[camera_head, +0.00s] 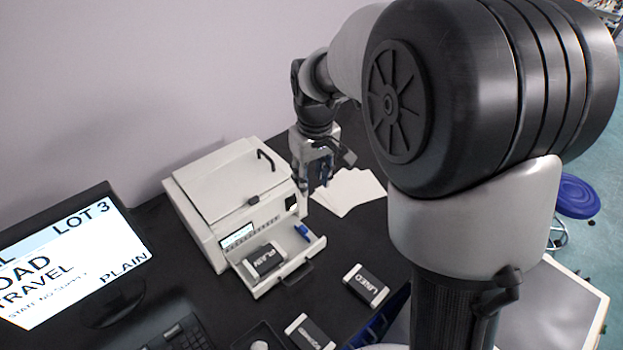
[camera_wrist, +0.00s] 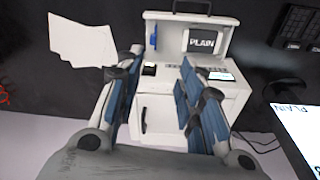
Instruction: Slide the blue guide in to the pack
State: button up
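The blue guide (camera_head: 302,231) is a small blue piece at the right side of the pulled-out tray (camera_head: 318,243) of the white machine. It also shows in the wrist view (camera_wrist: 154,37). The pack (camera_head: 266,259), dark with a white band reading PLAIN, lies in the tray to its left. In the wrist view the pack (camera_wrist: 201,41) is right of the guide, with a gap between them. My gripper (camera_head: 318,186) is above the machine's right side, apart from the guide. In the wrist view my gripper (camera_wrist: 161,62) is open, its blue-padded fingers spread with nothing between them.
The white machine (camera_head: 217,190) has a closed lid with a black handle. Loose white sheets (camera_head: 350,190) lie behind it to the right. A LINED pack (camera_head: 366,285) and another pack (camera_head: 309,333) lie in front. A monitor (camera_head: 75,262) stands at left.

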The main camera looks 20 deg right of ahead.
jog(key=n+g+b, duration=0.1)
jog(key=n+b, duration=0.1)
jog(key=b, duration=0.2)
send_over(303, 228)
notch_tip(303, 228, down, 14)
notch_tip(303, 228, down, 17)
jog(key=b, duration=0.4)
jog(key=shift+r, duration=0.15)
jog(key=shift+c, duration=0.6)
grip_shut()
jog(key=shift+s, duration=0.1)
